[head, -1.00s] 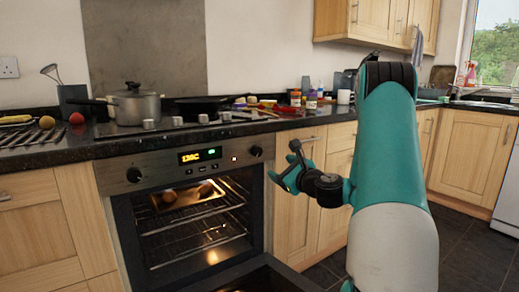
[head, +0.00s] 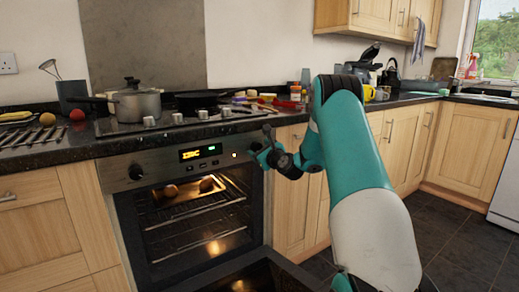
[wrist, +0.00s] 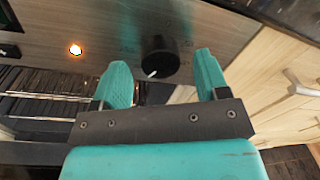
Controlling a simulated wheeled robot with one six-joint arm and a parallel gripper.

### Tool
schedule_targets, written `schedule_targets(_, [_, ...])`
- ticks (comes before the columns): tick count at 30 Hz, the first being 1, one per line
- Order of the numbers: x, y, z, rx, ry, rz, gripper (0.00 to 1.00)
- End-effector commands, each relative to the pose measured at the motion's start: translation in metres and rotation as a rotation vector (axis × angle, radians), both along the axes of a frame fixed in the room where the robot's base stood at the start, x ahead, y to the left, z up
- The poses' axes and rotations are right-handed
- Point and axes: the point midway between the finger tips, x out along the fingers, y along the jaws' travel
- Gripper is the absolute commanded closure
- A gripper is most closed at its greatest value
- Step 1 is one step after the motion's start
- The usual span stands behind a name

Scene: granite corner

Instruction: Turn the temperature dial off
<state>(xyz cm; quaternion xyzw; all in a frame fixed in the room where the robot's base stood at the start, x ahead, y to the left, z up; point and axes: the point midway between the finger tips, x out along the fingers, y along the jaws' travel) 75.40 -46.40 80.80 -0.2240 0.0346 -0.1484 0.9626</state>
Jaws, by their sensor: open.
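The temperature dial (wrist: 160,56) is a round black knob with a white pointer mark on the oven's steel control panel. In the wrist view it lies just beyond my fingertips, between the two fingers, with a gap to each side. In the head view my gripper hides it. My gripper (wrist: 160,78) has teal fingers and is open and empty; it also shows in the head view (head: 262,150), in front of the right end of the panel. A second black knob (head: 136,172) is at the panel's left end.
The oven door (head: 262,276) hangs open below my arm, and the oven inside is lit, with round items on a tray (head: 188,192). A pot (head: 134,103) and a pan stand on the hob above. A glowing orange light (wrist: 75,48) is left of the dial.

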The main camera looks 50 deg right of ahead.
Motion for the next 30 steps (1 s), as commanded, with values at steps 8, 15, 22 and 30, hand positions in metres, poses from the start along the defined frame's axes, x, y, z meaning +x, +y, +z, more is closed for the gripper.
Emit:
schedule_targets(8, [0.0079,-0.0028,-0.0001,0.001,0.000,-0.001,0.32])
schedule_targets(15, [0.0075,-0.0027,0.0000,0.001,0.000,-0.001,0.57])
schedule_targets(22, [0.0073,-0.0026,0.0000,0.000,0.000,-0.001,0.81])
schedule_targets(30, [0.0073,-0.0027,-0.0008,-0.057,0.014,-0.001,0.81])
